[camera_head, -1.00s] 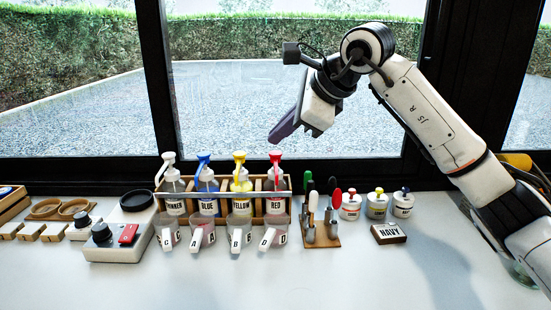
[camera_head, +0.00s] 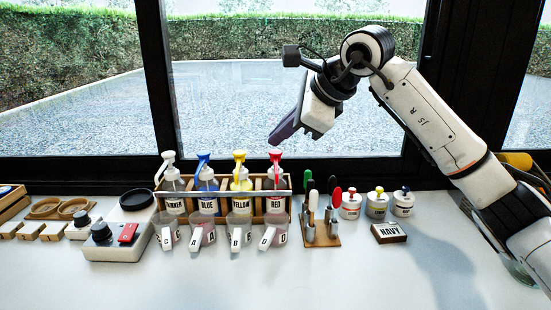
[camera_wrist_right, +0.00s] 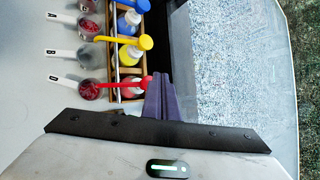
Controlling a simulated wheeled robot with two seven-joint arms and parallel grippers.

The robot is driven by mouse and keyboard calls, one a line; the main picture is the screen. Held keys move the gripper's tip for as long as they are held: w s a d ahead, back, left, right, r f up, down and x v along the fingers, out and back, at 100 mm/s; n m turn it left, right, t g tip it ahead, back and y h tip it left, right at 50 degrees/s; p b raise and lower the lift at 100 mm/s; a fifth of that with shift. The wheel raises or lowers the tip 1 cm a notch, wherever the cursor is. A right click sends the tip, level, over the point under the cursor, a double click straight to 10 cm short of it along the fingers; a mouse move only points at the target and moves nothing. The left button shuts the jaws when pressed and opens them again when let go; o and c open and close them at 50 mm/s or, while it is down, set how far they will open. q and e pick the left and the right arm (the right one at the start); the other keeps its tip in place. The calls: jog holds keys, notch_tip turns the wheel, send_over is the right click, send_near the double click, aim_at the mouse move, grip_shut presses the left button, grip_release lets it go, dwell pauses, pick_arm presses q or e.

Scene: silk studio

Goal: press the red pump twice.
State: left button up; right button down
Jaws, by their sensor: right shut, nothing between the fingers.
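The red pump (camera_head: 275,156) tops a clear bottle labelled RED (camera_head: 275,190), upright at the right end of the bottle rack. My right gripper (camera_head: 273,140) is shut and empty, its dark purple fingers angled down just above the red pump head, with a small gap in the head view. In the right wrist view the fingers (camera_wrist_right: 158,82) appear beside the red pump (camera_wrist_right: 146,82); I cannot tell there whether they touch. A cup with handle tag D (camera_head: 272,233) stands in front of the red bottle. My left gripper is not in view.
Yellow (camera_head: 239,157), blue (camera_head: 203,158) and white (camera_head: 168,157) pumps stand close in the wooden rack (camera_head: 223,220). A tool stand (camera_head: 322,240), small jars (camera_head: 377,207) and a NAVY block (camera_head: 389,233) lie to the right. The front table is clear.

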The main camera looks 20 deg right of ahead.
aim_at(280, 154)
jog(key=shift+f+b, duration=0.6)
jog(key=shift+f, duration=0.5)
dwell(0.8)
jog(key=shift+r+p, duration=1.15)
jog(key=shift+r, duration=0.3)
notch_tip(280, 154, up, 6)
jog(key=p, duration=0.5)
